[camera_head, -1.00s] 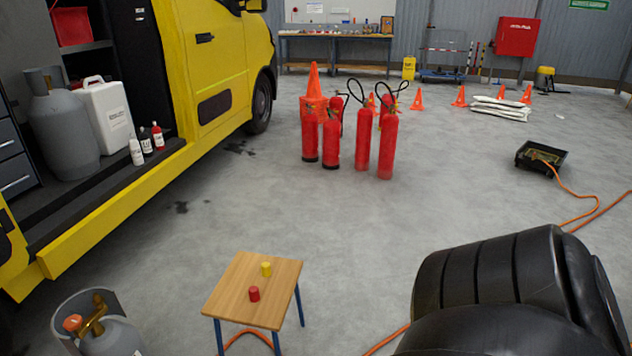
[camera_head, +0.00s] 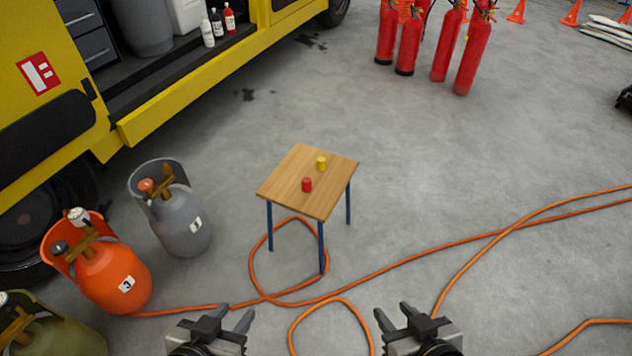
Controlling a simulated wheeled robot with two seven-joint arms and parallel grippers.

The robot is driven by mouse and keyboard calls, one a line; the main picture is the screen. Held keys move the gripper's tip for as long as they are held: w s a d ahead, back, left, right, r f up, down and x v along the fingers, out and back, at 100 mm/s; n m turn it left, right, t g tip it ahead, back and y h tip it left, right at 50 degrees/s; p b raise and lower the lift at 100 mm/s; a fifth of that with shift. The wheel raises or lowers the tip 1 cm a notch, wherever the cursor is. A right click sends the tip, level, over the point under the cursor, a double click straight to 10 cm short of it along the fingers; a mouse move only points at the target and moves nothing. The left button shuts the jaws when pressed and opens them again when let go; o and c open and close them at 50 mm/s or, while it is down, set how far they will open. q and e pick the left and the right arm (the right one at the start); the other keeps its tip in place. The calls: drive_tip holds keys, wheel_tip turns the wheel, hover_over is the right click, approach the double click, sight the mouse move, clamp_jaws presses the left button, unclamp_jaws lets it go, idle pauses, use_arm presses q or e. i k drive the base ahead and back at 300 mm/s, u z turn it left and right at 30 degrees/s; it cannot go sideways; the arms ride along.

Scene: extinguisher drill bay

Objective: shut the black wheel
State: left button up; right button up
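A black wheel (camera_head: 60,247) shows on the valve of the orange gas cylinder (camera_head: 112,276) marked 3, at the lower left. The cylinder stands upright on the floor, with an orange collar partly around its valve. A white round part (camera_head: 78,215) sits on the same brass valve, behind the wheel. My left gripper (camera_head: 235,315) is open and empty at the bottom edge, to the right of this cylinder and apart from it. My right gripper (camera_head: 392,312) is open and empty, further right. How far the wheel is turned cannot be seen.
A grey cylinder (camera_head: 183,222) marked 1, with an orange-red wheel, and an olive cylinder (camera_head: 60,338), partly cut off, flank the orange one. An orange hose (camera_head: 400,264) loops over the floor. A small table (camera_head: 285,190) holds red and yellow pieces. A yellow van (camera_head: 150,118) stands behind.

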sight(61, 247)
drive_tip(key=u, duration=1.75)
